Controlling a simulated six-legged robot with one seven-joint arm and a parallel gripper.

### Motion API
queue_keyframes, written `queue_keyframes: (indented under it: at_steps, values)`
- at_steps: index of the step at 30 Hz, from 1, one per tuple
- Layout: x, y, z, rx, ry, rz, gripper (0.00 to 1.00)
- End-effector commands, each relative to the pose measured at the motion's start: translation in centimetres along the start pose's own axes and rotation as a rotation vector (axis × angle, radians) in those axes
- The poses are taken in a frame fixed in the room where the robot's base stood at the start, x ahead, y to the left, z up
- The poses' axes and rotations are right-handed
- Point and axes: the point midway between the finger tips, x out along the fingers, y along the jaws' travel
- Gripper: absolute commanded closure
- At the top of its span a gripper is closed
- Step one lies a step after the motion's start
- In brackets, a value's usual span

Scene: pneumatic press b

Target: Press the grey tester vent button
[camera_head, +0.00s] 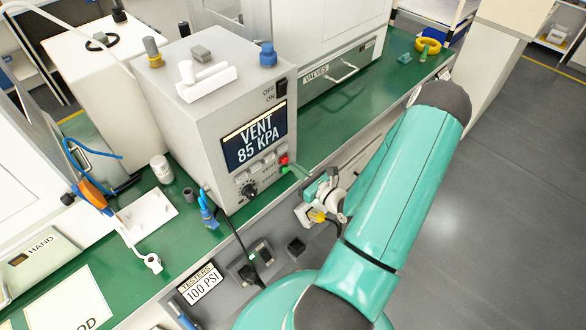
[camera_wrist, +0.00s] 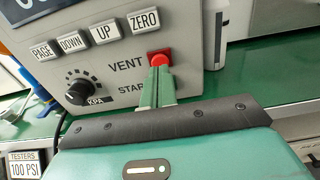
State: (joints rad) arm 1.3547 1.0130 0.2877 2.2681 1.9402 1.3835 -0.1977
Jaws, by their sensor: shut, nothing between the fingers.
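The grey tester (camera_head: 208,95) stands on the green bench, and its screen (camera_head: 254,137) reads "VENT 85 KPA". The red vent button (camera_wrist: 160,57) is on its front, right of the "VENT" label; it also shows in the head view (camera_head: 284,159). My gripper (camera_wrist: 158,72) is shut and empty, its green fingertips at the lower edge of the red button. I cannot tell whether they touch it. The fingers hide the spot beside the "START" label. In the head view my gripper is at the tester's lower right front.
A black knob (camera_wrist: 79,91) and the PAGE, DOWN, UP and ZERO buttons (camera_wrist: 104,34) lie left of the fingers. A valves drawer cabinet (camera_head: 345,72) stands right of the tester. The bench front carries a "TESTERS 100 PSI" sign (camera_head: 200,284). Open floor lies at the right.

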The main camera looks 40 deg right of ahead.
Motion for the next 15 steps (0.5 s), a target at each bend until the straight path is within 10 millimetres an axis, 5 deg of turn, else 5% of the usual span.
queue_keyframes:
  at_steps: [15]
  values:
    - [-8.4, -0.7, -0.1, 0.002, 0.003, 0.0, 1.0]
